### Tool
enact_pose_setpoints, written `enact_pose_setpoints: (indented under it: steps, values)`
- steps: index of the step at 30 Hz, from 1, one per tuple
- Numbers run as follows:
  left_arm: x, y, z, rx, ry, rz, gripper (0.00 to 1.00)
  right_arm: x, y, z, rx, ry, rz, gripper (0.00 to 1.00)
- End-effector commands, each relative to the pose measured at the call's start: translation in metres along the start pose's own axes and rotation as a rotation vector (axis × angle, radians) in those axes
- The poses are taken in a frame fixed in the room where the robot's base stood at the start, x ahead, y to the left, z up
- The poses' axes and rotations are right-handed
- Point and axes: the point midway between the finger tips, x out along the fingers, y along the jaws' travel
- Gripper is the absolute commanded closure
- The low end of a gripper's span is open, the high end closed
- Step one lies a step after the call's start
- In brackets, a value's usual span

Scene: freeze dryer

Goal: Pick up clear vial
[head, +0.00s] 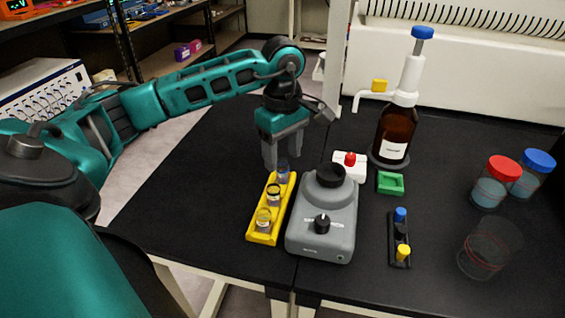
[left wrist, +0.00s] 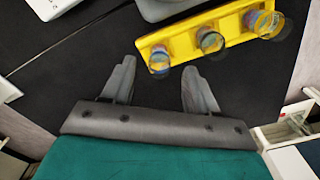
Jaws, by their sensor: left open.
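A yellow rack (head: 254,232) stands on the black table and holds three small clear-walled vials in a row. The far vial (head: 283,174) looks bluish, the middle vial (head: 273,196) has a dark rim, and the near vial (head: 264,220) looks yellowish. My left gripper (head: 284,160) points down at the far end of the rack, close to the far vial. In the left wrist view, its two fingers (left wrist: 159,70) are apart with nothing gripped. The end vial (left wrist: 159,60) shows just beyond the gap between the fingertips. My right gripper is not in view.
A grey mixer-like device (head: 322,222) stands close to the rack's right side. Table left of the yellow rack is clear.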

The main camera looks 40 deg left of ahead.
Motion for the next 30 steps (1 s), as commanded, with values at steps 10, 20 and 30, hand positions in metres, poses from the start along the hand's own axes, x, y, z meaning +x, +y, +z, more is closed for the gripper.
enact_pose_setpoints:
  steps: [10, 20, 30]
  values:
    - [0.034, 0.000, -0.001, 0.001, 0.000, 0.001, 0.41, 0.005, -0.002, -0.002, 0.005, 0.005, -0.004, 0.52]
    - [0.033, 0.000, -0.001, 0.001, 0.000, 0.000, 0.58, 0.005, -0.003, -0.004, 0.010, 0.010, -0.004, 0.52]
    - [0.033, 0.000, -0.001, 0.001, 0.000, 0.000, 0.91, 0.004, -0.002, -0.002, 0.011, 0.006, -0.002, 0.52]
